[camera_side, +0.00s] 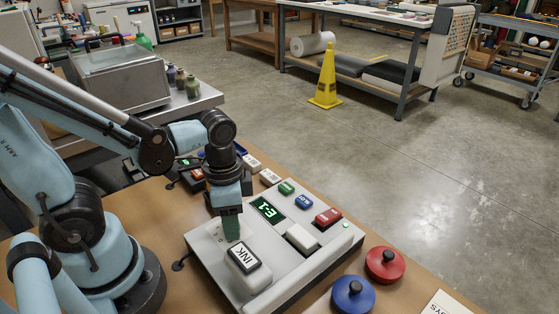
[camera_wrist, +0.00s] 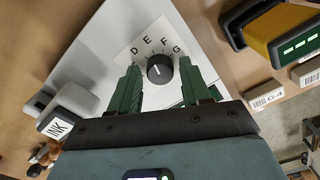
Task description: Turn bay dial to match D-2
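The grey control panel (camera_side: 290,272) lies on the wooden table. Its small display (camera_side: 267,210) reads E-1 in green. In the wrist view the round black bay dial (camera_wrist: 160,70) has a white pointer mark and the letters D, E, F and G around its upper side. My gripper (camera_wrist: 159,64) is over the panel with its two green fingers on either side of the dial. The fingers look open, with a gap on each side. In the side view my gripper (camera_side: 231,228) comes down on the panel and hides the dial.
A white INK block (camera_side: 244,257) sits close beside my gripper on the panel. Red (camera_side: 384,264) and blue (camera_side: 353,294) knobbed discs stand on the table. A yellow-black device (camera_wrist: 277,32) is near.

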